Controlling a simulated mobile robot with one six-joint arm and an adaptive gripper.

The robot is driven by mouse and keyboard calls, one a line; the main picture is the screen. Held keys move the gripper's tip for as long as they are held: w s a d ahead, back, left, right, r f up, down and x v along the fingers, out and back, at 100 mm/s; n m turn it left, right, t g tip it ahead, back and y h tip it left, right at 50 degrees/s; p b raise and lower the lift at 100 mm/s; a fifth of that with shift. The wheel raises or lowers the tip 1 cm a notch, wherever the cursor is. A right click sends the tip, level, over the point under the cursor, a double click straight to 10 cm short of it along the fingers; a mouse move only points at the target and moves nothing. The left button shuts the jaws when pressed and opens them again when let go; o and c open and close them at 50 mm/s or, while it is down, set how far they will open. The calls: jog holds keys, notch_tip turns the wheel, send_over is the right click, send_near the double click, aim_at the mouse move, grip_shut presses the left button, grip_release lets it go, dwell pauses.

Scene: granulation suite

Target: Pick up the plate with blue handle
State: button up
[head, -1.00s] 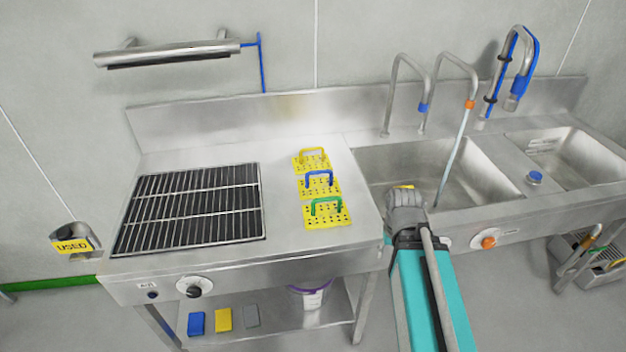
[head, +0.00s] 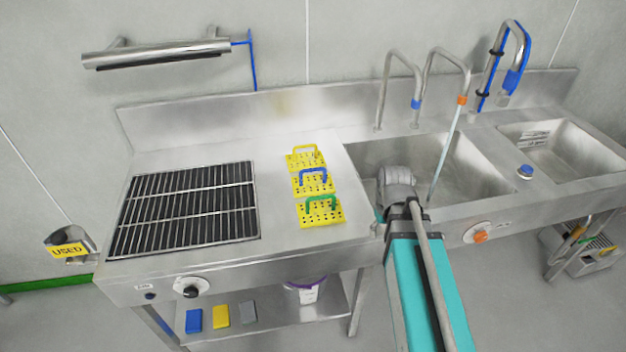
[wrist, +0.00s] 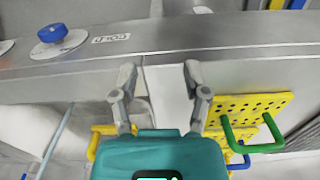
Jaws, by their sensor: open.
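The plate with the blue handle (head: 326,187) is a yellow perforated plate lying on the steel counter, between the green-handled plate (head: 331,219) in front and the yellow-handled plate (head: 292,162) behind. In the wrist view, the blue handle (wrist: 241,163) shows only partly at the right, below the green-handled plate (wrist: 262,103); my gripper's teal body covers much of that area. My gripper (wrist: 161,80) is open and empty, with its fingers spread over the counter's front edge, apart from the plates. In the head view, my arm's wrist hides the fingers.
A black grate (head: 188,208) lies left of the plates. A sink basin (head: 470,160) with several taps is on the right. A front knob (head: 192,287) sticks out below the counter edge. Sponges and a bucket (head: 306,291) stand on the lower shelf.

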jog(key=w+a+r+n+p, duration=0.7)
jog(key=w+a+r+n, duration=0.2)
jog(key=w, duration=0.3)
notch_tip(320, 180, up, 7)
jog(key=n+p, duration=0.8)
jog(key=n, duration=0.1)
send_over(313, 169)
jog(key=shift+w+f, duration=0.1)
jog(key=shift+f, duration=0.1)
jog(key=shift+f+b, duration=0.2)
jog(key=shift+b, duration=0.2)
notch_tip(313, 169, down, 8)
jog(key=b, duration=0.8)
jog(key=shift+f, duration=0.15)
jog(key=shift+w+f+b, duration=0.1)
jog(key=shift+f+b, duration=2.5)
jog(key=shift+b, duration=0.15)
grip_shut()
